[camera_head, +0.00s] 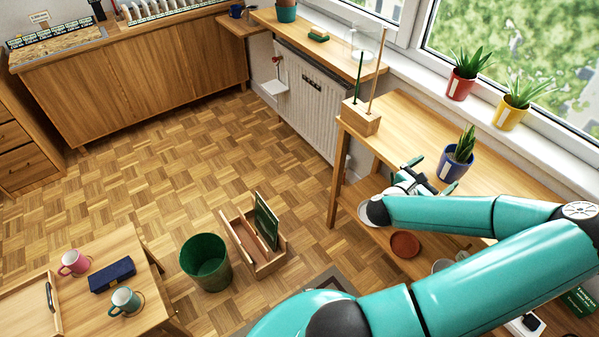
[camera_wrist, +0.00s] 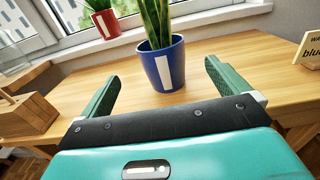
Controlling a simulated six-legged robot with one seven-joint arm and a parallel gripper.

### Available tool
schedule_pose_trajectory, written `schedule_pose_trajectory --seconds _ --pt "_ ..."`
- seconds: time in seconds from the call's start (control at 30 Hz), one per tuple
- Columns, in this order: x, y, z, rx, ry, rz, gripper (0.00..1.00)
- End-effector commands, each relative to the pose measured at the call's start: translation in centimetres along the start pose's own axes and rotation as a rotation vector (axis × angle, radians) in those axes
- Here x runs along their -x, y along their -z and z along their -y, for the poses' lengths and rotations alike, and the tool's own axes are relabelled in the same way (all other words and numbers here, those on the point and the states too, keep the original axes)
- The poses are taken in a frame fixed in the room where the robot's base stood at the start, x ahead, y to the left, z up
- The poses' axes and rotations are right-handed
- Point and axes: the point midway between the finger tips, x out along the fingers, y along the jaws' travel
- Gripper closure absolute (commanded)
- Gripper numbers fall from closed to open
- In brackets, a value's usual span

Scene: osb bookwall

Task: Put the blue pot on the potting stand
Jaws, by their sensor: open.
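The blue pot (camera_head: 455,165) with a green plant and a white label stands upright on a wooden table (camera_head: 411,117) by the window. It also shows in the wrist view (camera_wrist: 163,68), ahead of my gripper and between the lines of its two fingers. My gripper (camera_head: 432,176) is open and empty, just left of the pot in the head view. In the wrist view its green fingers (camera_wrist: 160,88) stand wide apart, and the pot looks to be beyond or just at the fingertips. I cannot tell whether this wooden table is the potting stand.
A red pot (camera_head: 465,77) and a yellow pot (camera_head: 509,112) stand on the windowsill. A wooden block with upright sticks (camera_head: 361,117) stands at the table's left end. A wooden sign (camera_wrist: 308,50) is at the right in the wrist view. A terracotta saucer (camera_head: 405,244) lies below.

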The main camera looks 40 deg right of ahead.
Motion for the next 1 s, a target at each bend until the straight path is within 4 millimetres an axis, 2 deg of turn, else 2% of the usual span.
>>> schedule_pose_trajectory --seconds 0.07,0.13,0.27,0.4,0.5,0.6,0.8,1.0 --pt "0.1 -0.1 -0.6 0.018 -0.02 0.0 0.0" --pt "0.5 -0.2 -2.2 0.073 -0.076 -0.002 0.0" --pt "2.4 -0.4 -8.1 0.298 -0.287 0.004 0.0" --pt "6.4 -0.6 -15.4 0.65 -0.578 0.056 0.0" --pt "9.9 -0.8 -19.6 0.902 -0.763 0.127 0.0" --pt "13.7 -1.3 -22.9 1.149 -0.926 0.223 0.0" --pt "21.5 -3.4 -26.8 1.614 -1.183 0.479 0.0" --pt "29.3 -7.0 -27.8 2.019 -1.349 0.803 0.0"
